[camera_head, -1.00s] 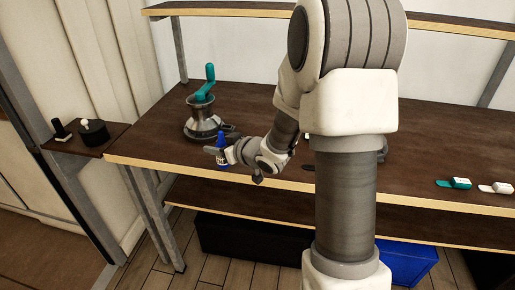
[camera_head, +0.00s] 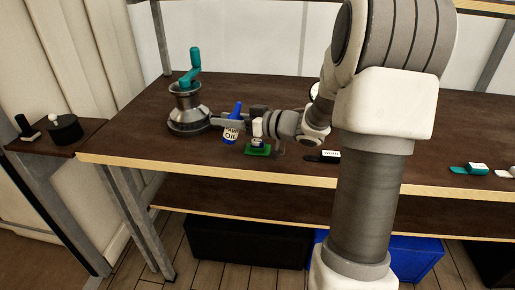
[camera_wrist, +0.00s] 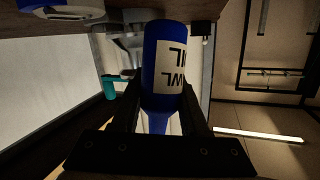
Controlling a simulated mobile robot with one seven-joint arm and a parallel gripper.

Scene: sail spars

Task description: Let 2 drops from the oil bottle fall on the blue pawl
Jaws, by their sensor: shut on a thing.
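The oil bottle (camera_head: 231,132) is blue with a white label and a narrow blue nozzle. My gripper (camera_head: 228,122) is shut on it and holds it nearly upright, nozzle up, over the front of the table. The bottle also fills the middle of the wrist view (camera_wrist: 163,68), between my fingers (camera_wrist: 160,95). A small blue-and-white thing (camera_head: 257,143) is on a green pad (camera_head: 257,152) just right of the bottle. A blue thing with a white lettered band shows in the wrist view (camera_wrist: 65,10). I cannot tell whether either is the blue pawl.
A metal winch (camera_head: 187,112) with a teal handle stands behind and left of the bottle. A black-and-white piece (camera_head: 325,156) and a teal-and-white piece (camera_head: 470,169) lie to the right. A side shelf (camera_head: 50,140) at far left holds two black things. Blue and dark bins are below.

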